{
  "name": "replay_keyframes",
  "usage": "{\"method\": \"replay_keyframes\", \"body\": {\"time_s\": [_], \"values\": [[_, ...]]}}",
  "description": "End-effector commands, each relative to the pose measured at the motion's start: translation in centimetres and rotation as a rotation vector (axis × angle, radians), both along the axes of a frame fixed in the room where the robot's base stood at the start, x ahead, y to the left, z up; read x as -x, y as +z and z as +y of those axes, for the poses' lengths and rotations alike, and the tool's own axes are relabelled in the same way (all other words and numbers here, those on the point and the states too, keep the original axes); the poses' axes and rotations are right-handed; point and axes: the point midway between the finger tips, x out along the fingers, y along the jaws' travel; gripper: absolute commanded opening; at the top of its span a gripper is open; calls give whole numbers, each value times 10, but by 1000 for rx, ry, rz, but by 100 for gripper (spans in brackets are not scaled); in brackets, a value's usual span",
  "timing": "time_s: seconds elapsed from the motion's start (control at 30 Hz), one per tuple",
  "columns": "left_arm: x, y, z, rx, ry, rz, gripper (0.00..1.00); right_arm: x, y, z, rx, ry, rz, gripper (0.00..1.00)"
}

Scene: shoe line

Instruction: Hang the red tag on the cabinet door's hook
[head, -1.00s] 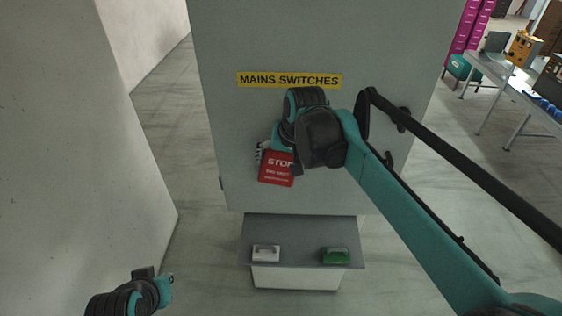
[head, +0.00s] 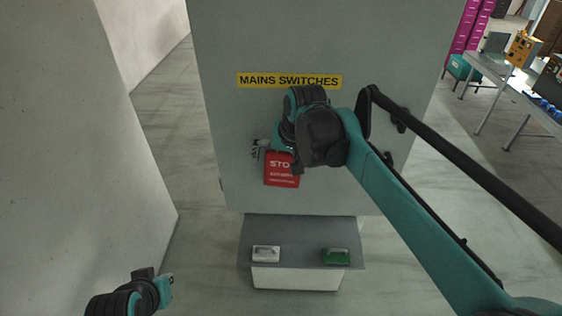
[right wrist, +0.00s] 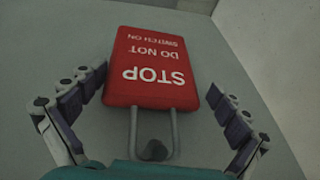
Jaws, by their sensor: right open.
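The red tag (head: 282,170), lettered STOP, hangs nearly straight against the grey cabinet door (head: 225,120). In the right wrist view the tag (right wrist: 152,70) appears upside down, with its grey wire loop around a dark hook (right wrist: 153,150). My right gripper (right wrist: 160,88) is open, its fingers spread to either side of the tag and apart from it. In the head view my right gripper (head: 272,152) covers the hook and the tag's upper edge. My left gripper (head: 168,286) is at the lower left, away from the door; its jaws are unclear.
A yellow MAINS SWITCHES label (head: 290,80) is above the tag. A grey ledge (head: 300,258) below the door carries a white-handled item (head: 265,253) and a green one (head: 336,256). A pale wall (head: 70,150) stands at left. Tables stand at far right.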

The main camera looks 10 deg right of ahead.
Motion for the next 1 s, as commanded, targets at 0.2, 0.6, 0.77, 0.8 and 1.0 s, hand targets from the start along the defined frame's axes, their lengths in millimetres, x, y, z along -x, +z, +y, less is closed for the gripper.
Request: {"method": "replay_keyframes", "body": {"time_s": [0.2, 0.6, 0.77, 0.8, 1.0], "values": [[0, 0, 0, 0, 0, 0, 0, 17, 37, -4, 0, -1, 0, 100], [0, 0, 0, 0, 0, 0, 0, 45, 99, -9, 0, -1, 0, 100], [0, -1, 0, 0, 0, 0, 0, 48, 102, -9, 0, 0, 0, 100], [0, -4, 0, 0, 0, 0, 0, 49, 99, -10, 1, 2, -1, 100], [0, -55, 0, 0, 0, 0, 0, 65, 25, -13, 27, 31, -27, 100]]}}
